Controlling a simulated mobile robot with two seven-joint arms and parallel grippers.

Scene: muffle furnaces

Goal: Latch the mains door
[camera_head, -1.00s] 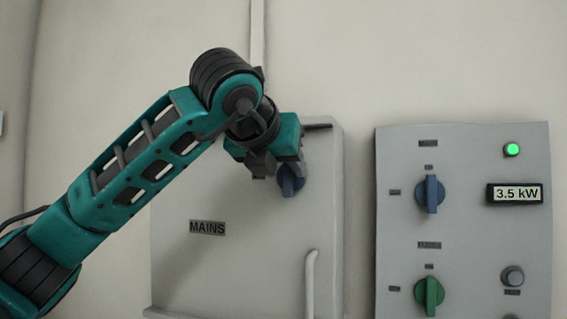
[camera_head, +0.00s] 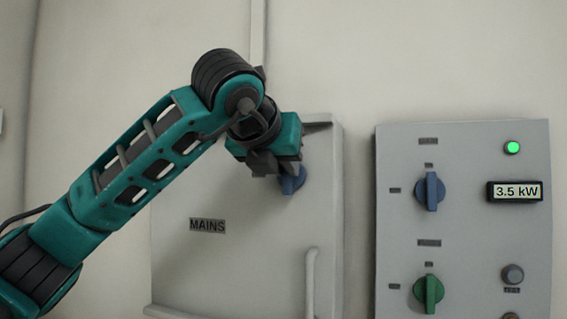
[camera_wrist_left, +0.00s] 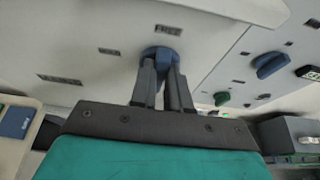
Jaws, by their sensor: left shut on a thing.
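The grey mains door (camera_head: 235,265), with a "MAINS" label, lies flat against its cabinet on the wall in the head view. A blue latch knob (camera_head: 291,181) sits near its upper right corner. My left gripper (camera_head: 277,168) is at the knob and partly covers it. In the left wrist view, both fingers of my left gripper (camera_wrist_left: 163,90) are closed on the blue knob (camera_wrist_left: 160,54), one on each side. The exact angle of the knob's grip is hidden by the fingers. My right gripper is in neither view.
A vertical handle (camera_head: 311,285) stands out low on the door's right side. To the right is a control panel (camera_head: 470,240) with a blue knob (camera_head: 431,193), a green knob (camera_head: 428,294), a lit green lamp (camera_head: 512,148) and a "3.5 kW" display (camera_head: 515,192).

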